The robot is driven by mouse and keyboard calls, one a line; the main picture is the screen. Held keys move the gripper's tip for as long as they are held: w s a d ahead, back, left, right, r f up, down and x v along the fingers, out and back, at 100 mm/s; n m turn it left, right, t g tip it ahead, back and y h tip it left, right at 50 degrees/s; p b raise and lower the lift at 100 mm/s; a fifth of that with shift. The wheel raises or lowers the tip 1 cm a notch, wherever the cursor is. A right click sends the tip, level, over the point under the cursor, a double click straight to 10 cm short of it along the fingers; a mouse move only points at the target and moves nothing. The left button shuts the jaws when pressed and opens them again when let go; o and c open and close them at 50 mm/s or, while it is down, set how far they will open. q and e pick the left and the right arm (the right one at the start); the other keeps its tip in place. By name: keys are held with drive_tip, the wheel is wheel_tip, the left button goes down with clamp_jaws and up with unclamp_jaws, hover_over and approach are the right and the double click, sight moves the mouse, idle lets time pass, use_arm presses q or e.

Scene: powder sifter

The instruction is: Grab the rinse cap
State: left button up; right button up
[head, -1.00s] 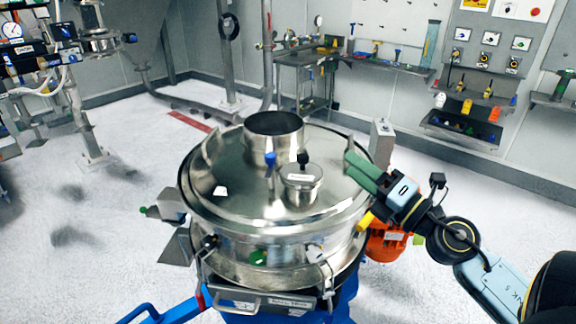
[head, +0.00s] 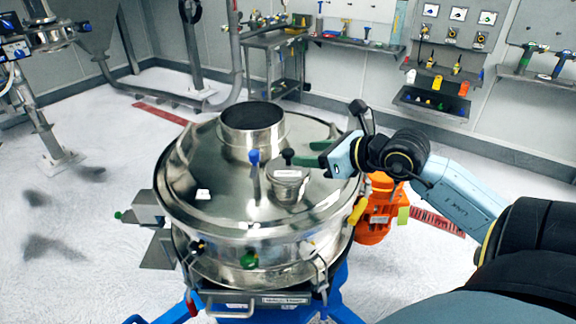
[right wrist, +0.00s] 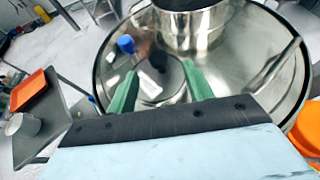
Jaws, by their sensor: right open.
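The rinse cap (head: 288,178) appears to be the small round metal cap with a white label and a black knob, on a short neck on the sifter's domed steel lid (head: 215,185). It also shows in the right wrist view (right wrist: 156,84), between the green fingers. My right gripper (head: 305,155) is open, with its green fingers reaching in from the right just above and behind the cap. In the right wrist view the fingers (right wrist: 160,68) lie to either side of the cap. I cannot tell whether they touch it. My left gripper is not in view.
A wide open steel inlet (head: 252,128) rises behind the cap. A blue-topped lever (head: 254,158) stands just left of it. An orange motor (head: 378,208) sits right of the sifter. Wall racks and a bench (head: 275,40) are far back.

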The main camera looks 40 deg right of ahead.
sight(294, 153)
drive_tip(key=shift+p+x, duration=0.7)
drive_tip(key=shift+x, duration=2.6)
drive_tip(key=shift+a, duration=0.1)
drive_tip(key=shift+s, duration=0.1)
clamp_jaws()
